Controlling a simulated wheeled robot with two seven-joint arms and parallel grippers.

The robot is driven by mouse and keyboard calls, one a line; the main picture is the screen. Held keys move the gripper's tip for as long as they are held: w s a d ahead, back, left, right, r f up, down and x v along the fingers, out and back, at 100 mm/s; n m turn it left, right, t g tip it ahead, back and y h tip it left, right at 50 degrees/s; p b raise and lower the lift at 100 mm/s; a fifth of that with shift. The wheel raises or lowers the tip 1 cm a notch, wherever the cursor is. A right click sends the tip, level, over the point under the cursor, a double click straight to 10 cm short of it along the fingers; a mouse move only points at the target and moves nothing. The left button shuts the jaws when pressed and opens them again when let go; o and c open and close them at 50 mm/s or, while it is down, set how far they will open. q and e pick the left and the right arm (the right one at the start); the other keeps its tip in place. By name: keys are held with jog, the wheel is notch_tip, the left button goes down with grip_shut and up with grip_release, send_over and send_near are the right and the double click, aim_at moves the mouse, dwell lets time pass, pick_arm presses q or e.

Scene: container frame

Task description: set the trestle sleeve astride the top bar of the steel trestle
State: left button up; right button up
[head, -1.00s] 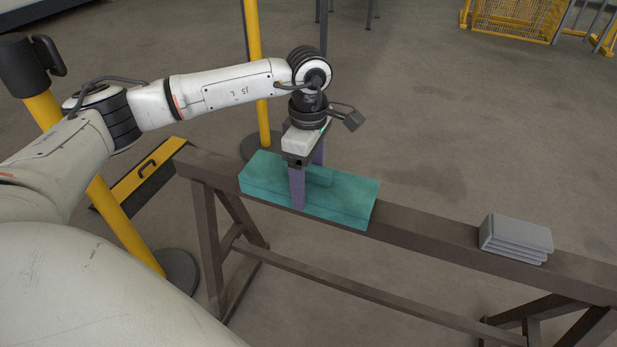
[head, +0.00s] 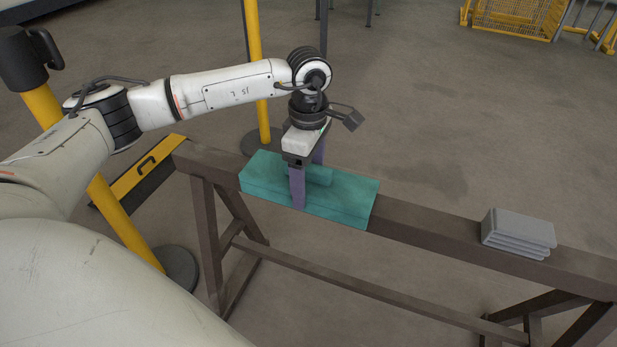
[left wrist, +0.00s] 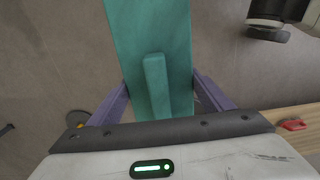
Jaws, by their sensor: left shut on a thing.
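The teal trestle sleeve (head: 345,197) lies lengthwise along the brown top bar (head: 430,225) of the steel trestle, near its left end. Its near wall covers the bar's front face; its far wall is hidden, so full seating cannot be told. A raised rib runs along its top. My left gripper (head: 306,184) points down and is shut on the sleeve, one purple finger on the near side and one on the far side. In the left wrist view the sleeve (left wrist: 150,40) passes between both fingers (left wrist: 165,92). My right gripper is out of view.
A grey ribbed block (head: 518,232) sits on the bar farther right. Yellow posts (head: 253,75) stand behind the trestle and at left, near a yellow-and-black panel (head: 140,180). The bar between sleeve and block is clear.

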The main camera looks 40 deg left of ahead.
pick_arm(q)
jog(key=o, duration=1.1)
jog(key=shift+f, duration=0.25)
jog(key=shift+o, duration=0.2)
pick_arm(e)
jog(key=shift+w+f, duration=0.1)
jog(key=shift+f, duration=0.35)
pick_arm(q)
jog(key=shift+r, duration=0.1)
notch_tip(320, 180, up, 10)
jog(key=shift+r+p, duration=0.2)
jog(key=shift+p, duration=1.05)
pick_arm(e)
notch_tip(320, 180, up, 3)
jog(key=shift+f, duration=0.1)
